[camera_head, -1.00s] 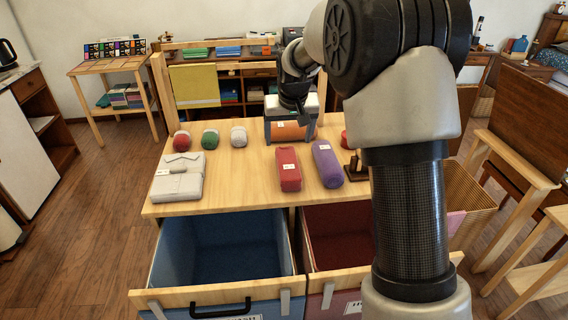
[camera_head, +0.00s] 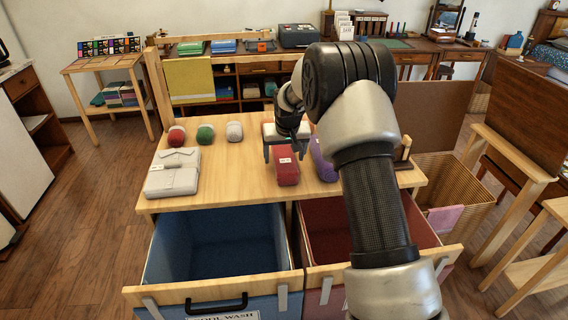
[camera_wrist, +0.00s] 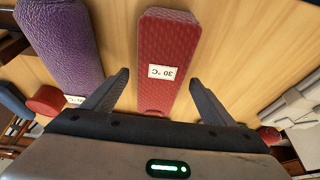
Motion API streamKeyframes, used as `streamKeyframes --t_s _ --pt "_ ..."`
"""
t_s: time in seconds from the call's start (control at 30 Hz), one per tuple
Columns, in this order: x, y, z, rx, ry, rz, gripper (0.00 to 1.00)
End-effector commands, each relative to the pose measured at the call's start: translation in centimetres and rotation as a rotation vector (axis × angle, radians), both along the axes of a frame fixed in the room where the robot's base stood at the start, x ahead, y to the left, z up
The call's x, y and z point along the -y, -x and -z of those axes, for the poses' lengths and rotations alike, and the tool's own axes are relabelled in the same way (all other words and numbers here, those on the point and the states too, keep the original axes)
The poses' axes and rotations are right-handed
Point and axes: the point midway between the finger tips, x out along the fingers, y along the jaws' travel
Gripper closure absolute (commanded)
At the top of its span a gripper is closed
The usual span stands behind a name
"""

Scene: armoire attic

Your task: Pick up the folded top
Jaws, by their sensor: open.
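The folded top (camera_head: 173,174) is a pale grey shirt with a collar, lying flat at the left front of the wooden table. In the wrist view, part of a pale grey cloth (camera_wrist: 297,103) shows at the right edge. My gripper (camera_head: 282,153) is open, its fingers pointing down over the far end of a red roll (camera_head: 287,172), well to the right of the folded top. In the wrist view, the fingers of my gripper (camera_wrist: 158,80) lie on either side of the red roll (camera_wrist: 165,50), which bears a "30 °C" tag. Nothing is held.
A purple roll (camera_wrist: 62,45) lies beside the red one, partly hidden by my arm in the head view. Small red (camera_head: 176,136), green (camera_head: 205,135) and white (camera_head: 234,132) bundles stand behind the top. Blue (camera_head: 222,245) and dark red (camera_head: 335,225) drawers stand open in front.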

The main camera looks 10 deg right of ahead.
Motion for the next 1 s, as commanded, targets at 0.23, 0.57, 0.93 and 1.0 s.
streamKeyframes --t_s 0.23,0.57,0.93,1.0 --pt "0.0 -0.9 2.1 0.001 0.000 0.000 0.22" --pt "0.0 -0.9 2.1 0.001 0.001 0.000 0.45" --pt "0.0 -0.9 1.9 0.002 0.001 0.000 0.70" --pt "0.0 -0.9 1.4 0.003 0.001 0.000 0.70"
